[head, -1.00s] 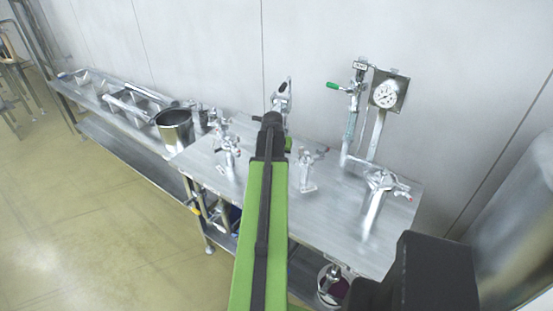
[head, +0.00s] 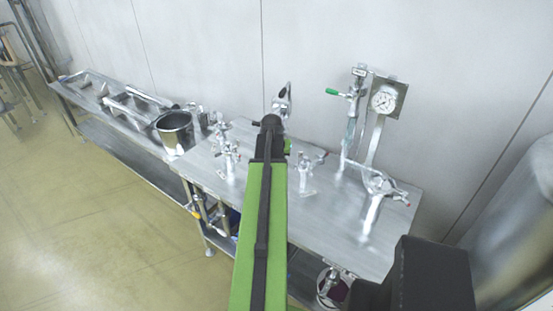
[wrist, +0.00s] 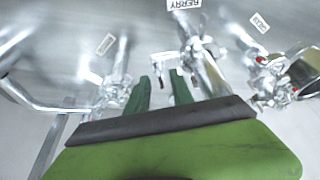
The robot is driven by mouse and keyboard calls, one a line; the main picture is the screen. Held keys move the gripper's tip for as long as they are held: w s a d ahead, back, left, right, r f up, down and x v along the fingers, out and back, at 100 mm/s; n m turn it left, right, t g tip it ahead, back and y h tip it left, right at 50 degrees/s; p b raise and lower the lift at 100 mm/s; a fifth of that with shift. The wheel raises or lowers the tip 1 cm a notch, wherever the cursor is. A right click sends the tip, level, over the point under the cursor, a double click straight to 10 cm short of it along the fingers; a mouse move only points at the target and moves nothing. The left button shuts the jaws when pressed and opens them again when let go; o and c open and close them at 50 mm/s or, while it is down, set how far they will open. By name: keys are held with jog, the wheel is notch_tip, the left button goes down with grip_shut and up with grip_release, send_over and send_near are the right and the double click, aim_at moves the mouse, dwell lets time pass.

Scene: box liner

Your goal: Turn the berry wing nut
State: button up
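In the wrist view, a white label reading BERRY (wrist: 184,4) sits at the top, with a shiny metal fitting (wrist: 207,68) just below it. I cannot clearly make out the wing nut on it. My gripper (wrist: 160,82) shows as two dark green fingers, apart, just left of this fitting. I cannot tell if the fingers touch anything. In the head view, my own arm hides the fingers.
Other metal fittings stand left (wrist: 118,85) and right (wrist: 275,78) in the wrist view. In the head view, the steel table (head: 330,225) carries several taps, with a pressure gauge (head: 384,99) behind and a pot (head: 175,132) at left.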

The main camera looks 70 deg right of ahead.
jog(key=w+p+v, duration=0.1)
jog(key=p+v, duration=1.2)
jog(key=v, duration=0.2)
jog(key=shift+s+r, duration=0.15)
jog(key=shift+s, duration=0.25)
